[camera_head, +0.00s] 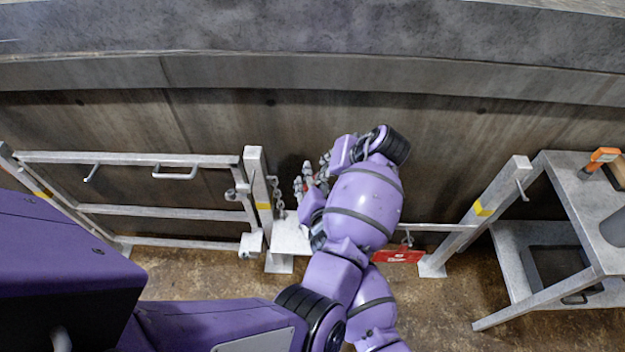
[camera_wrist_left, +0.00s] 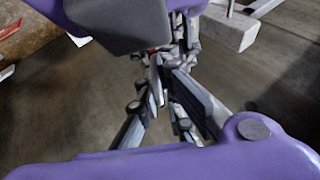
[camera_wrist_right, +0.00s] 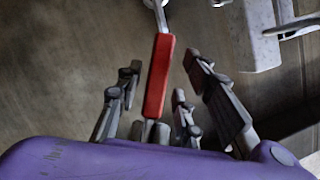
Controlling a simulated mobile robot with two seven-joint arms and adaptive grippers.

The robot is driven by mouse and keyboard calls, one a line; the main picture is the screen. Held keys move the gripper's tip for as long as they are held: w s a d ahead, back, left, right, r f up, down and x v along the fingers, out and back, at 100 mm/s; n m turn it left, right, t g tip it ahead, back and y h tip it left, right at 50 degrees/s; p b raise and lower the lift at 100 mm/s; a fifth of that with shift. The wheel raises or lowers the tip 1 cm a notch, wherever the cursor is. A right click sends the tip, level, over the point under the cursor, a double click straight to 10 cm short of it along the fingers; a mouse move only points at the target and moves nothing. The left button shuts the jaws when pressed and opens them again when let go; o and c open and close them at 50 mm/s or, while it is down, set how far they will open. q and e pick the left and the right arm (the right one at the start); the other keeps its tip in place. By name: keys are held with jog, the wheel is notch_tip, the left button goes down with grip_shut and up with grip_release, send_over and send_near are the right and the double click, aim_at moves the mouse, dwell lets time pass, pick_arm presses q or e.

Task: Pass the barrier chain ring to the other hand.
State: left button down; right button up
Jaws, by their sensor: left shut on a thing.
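My left gripper (camera_head: 326,168) is by the wall, right of the left gate post. It is shut on the barrier chain ring, largely hidden by the fingers; its fingers show close together in the left wrist view (camera_wrist_left: 172,80). My right gripper (camera_head: 304,186) is close beside it, partly covered by the left arm. In the right wrist view a red bar (camera_wrist_right: 158,78) with a metal end lies between its spread fingers. I see a gap on the bar's right side; contact on the left is unclear. The chain (camera_head: 276,188) hangs beside the post.
The grey gate (camera_head: 160,159) ends at the left post (camera_head: 257,180). A slanted post (camera_head: 490,205) stands right of my arms, with a red sign (camera_head: 397,256) near it. A metal table (camera_head: 570,190) at the right holds an orange-handled tool (camera_head: 600,158). The wall is close behind the grippers.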

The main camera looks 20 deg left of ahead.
grip_shut()
pick_arm(q)
jog(key=c, duration=1.8)
grip_release()
jog(key=shift+c, duration=0.2)
pick_arm(e)
jog(key=shift+a+r, duration=0.1)
pick_arm(q)
jog(key=shift+a, duration=0.1)
jog(key=shift+a, duration=0.1)
pick_arm(e)
jog(key=shift+d, duration=0.2)
pick_arm(q)
jog(key=shift+r, duration=0.15)
